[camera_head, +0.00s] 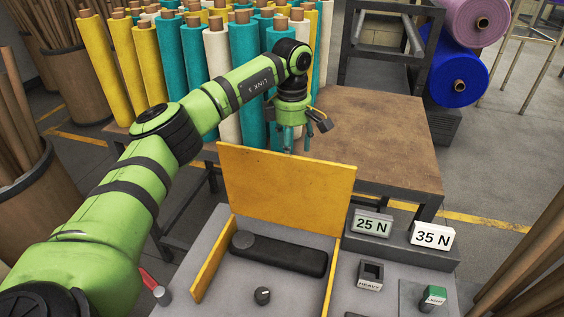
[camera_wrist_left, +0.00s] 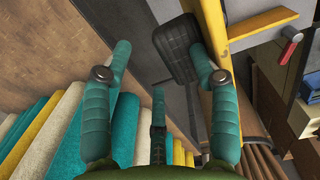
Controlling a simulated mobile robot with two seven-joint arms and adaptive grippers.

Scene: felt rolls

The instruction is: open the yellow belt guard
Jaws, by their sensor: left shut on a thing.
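The yellow belt guard (camera_head: 285,190) stands raised and steep at the back of the grey machine top, with yellow side walls (camera_head: 210,260) running forward below it. The black belt unit (camera_head: 280,255) lies uncovered between those walls. My left gripper (camera_head: 293,140) is at the guard's upper edge, pointing down. In the left wrist view the guard (camera_wrist_left: 222,75) shows nearly edge-on beside the right finger. The exact contact is hard to see. My right gripper is out of view.
A brown-topped table (camera_head: 375,135) stands behind the guard. Felt rolls (camera_head: 195,50) crowd the back left. A black knob (camera_head: 262,295), a red lever (camera_head: 149,280), and the 25 N (camera_head: 371,224) and 35 N (camera_head: 431,236) blocks are on the machine.

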